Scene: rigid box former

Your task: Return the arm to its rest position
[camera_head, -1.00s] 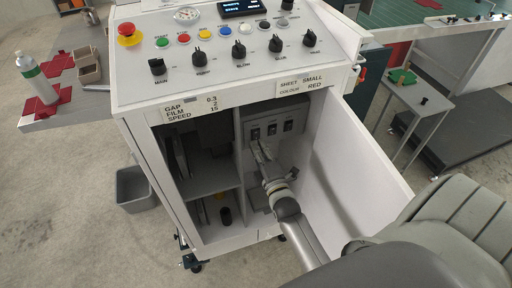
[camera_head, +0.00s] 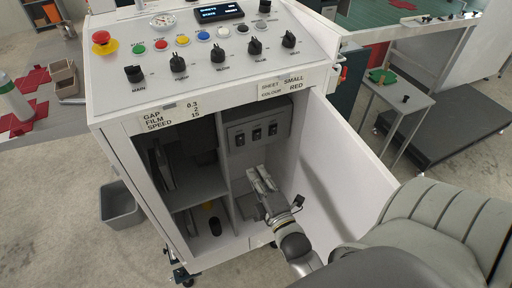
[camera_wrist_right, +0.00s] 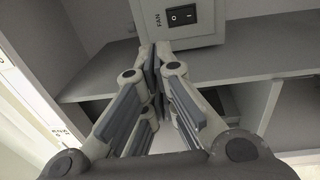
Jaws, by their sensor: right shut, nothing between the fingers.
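My right arm reaches from the lower right toward the open cabinet of the white machine (camera_head: 205,108). Its right gripper (camera_head: 260,174) is in the right compartment, below a grey switch box (camera_head: 258,132) with several black rocker switches. The fingers are shut with nothing between them. In the right wrist view the fingertips of the gripper (camera_wrist_right: 155,50) meet just in front of the switch box (camera_wrist_right: 180,20), near a switch labelled FAN. Whether they touch the box is unclear. My left gripper is not in view.
The open white door (camera_head: 345,160) stands close on the right of my arm. A control panel (camera_head: 200,45) with knobs and buttons tops the machine. A grey bin (camera_head: 120,205) is on the floor at left. A small table (camera_head: 397,92) stands beyond the door.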

